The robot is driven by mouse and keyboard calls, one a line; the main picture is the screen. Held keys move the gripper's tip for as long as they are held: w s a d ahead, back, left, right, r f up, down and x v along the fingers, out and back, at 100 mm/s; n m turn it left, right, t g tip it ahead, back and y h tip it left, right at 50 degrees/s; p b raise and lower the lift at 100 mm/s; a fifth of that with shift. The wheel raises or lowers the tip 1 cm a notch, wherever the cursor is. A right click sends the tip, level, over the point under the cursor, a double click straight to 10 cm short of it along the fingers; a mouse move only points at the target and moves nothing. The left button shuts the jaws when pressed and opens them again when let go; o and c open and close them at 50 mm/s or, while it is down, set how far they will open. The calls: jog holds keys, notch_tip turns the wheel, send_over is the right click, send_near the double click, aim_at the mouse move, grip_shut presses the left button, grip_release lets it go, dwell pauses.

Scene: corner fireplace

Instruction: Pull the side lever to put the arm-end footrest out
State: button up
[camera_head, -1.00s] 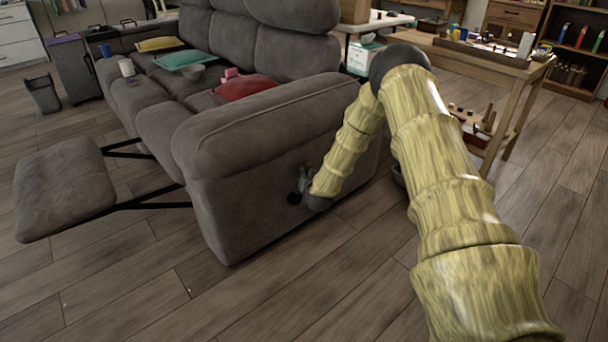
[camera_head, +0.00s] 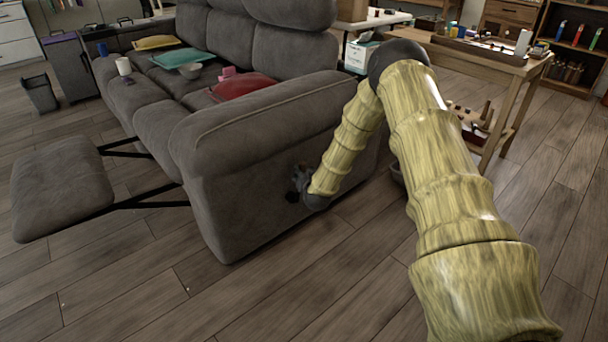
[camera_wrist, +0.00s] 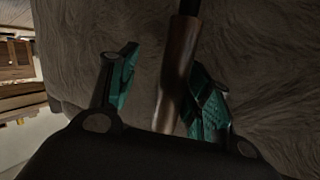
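The grey sofa (camera_head: 255,170) has its arm end facing me. The arm-end footrest (camera_head: 62,190) stands out in front of the seat on dark metal bars. My gripper (camera_head: 299,186) is at the sofa's outer side panel, low down and largely hidden by my wrist. In the wrist view, my gripper (camera_wrist: 165,62) has its two teal-padded fingers apart. The side lever (camera_wrist: 176,75), a brown shaft with a dark upper part, lies between them. A gap shows between lever and left finger; the right finger is close to it, and I cannot tell if they touch. The lever is hidden in the head view.
A wooden table (camera_head: 478,58) with items on it stands behind my arm at the right. Open wooden floor (camera_head: 150,280) lies in front of the sofa.

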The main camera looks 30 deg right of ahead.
jog(key=v, duration=1.1)
jog(key=shift+s, duration=0.2)
jog(key=shift+d+f, duration=0.1)
jog(key=shift+f, duration=0.05)
